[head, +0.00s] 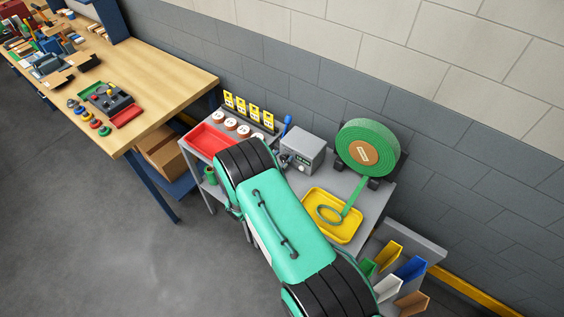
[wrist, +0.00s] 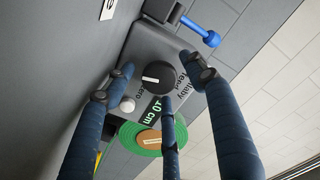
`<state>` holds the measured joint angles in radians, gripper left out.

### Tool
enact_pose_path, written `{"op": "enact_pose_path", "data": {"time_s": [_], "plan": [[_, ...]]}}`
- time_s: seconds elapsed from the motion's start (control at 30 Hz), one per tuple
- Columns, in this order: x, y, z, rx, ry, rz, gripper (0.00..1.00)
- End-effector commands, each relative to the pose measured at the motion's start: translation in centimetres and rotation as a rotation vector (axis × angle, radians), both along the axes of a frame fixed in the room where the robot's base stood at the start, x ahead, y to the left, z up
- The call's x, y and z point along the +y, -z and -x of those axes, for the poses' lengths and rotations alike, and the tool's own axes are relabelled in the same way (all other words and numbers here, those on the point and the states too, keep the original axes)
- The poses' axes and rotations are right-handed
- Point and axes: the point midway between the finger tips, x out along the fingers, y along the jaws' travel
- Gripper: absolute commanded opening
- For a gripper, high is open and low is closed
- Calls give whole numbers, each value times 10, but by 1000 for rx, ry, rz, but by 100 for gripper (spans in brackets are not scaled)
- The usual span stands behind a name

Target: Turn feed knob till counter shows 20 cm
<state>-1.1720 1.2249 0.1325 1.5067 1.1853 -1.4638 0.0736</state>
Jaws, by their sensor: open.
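The grey feed box (head: 302,151) stands on the grey bench, left of the green reel. In the wrist view its black round feed knob (wrist: 157,79) has a white pointer mark. The green counter (wrist: 147,122) beside it reads 10 cm. A white round button (wrist: 127,104) sits near the "zero" label. My gripper (wrist: 160,76) is open, its fingers spread around the knob with gaps visible at the sides; whether the nearest fingertip touches it, I cannot tell.
The green reel (head: 368,147) feeds a strip that ends in a loop inside the yellow tray (head: 352,234). A red tray (head: 205,139), several yellow cards and a blue-handled tool (head: 287,124) are left of the box. Colored bins (head: 390,254) stand at the right.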

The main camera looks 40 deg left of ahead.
Motion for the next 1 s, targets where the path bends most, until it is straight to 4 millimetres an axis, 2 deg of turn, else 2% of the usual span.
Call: {"op": "enact_pose_path", "data": {"time_s": [0.17, 0.4, 1.0], "plan": [[0, 0, 0, 0, 0, 0, 55], [0, 0, 0, 0, 0, 0, 11], [0, -1, 0, -2, 1, -9, 10]]}}
